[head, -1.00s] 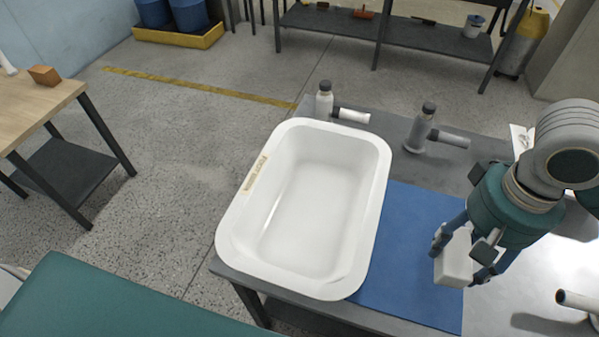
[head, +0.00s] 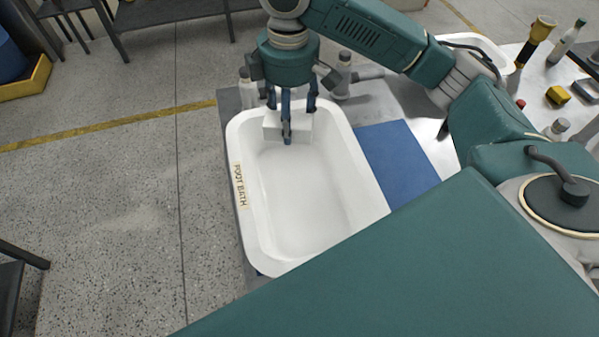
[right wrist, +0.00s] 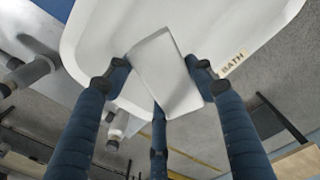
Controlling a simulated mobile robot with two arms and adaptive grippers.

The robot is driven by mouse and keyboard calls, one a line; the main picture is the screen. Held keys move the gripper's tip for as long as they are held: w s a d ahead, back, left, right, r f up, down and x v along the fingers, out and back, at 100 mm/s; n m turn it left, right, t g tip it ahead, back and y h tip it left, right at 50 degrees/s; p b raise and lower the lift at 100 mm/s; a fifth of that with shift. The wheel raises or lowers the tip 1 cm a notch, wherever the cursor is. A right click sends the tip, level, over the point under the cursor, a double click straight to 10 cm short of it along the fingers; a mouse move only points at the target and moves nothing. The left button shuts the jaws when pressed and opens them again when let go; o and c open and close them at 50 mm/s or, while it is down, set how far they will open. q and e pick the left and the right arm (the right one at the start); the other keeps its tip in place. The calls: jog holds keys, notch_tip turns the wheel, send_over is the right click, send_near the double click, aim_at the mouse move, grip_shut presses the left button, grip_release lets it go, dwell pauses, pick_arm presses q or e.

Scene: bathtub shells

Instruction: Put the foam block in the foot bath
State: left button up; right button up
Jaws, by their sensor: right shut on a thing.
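My right gripper (head: 288,122) is shut on the white foam block (head: 272,127), over the far end of the bath. The right wrist view also shows the block (right wrist: 165,75) between my blue fingers, with the white bath (right wrist: 110,35) beyond it. I cannot tell exactly how high the block is above the bath floor. My left gripper is not in view.
A blue mat (head: 398,160) lies to the right of the bath. Grey bottle-like fittings (head: 343,75) stand behind the far rim. Another white basin (head: 478,50), a yellow block (head: 558,95) and several bottles stand farther right.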

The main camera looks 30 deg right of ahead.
jog(key=w+d+n, duration=0.2)
jog(key=n, duration=0.1)
jog(key=n+p, duration=0.1)
jog(key=p, duration=0.1)
send_over(294, 168)
notch_tip(294, 168, down, 15)
jog(key=shift+r, duration=0.2)
jog(key=shift+f+p, duration=0.4)
jog(key=shift+f, duration=1.95)
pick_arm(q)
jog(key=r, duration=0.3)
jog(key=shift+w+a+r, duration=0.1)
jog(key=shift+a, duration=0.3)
pick_arm(e)
jog(key=shift+f, duration=0.1)
jog(key=o, duration=0.8)
jog(key=shift+c, duration=0.2)
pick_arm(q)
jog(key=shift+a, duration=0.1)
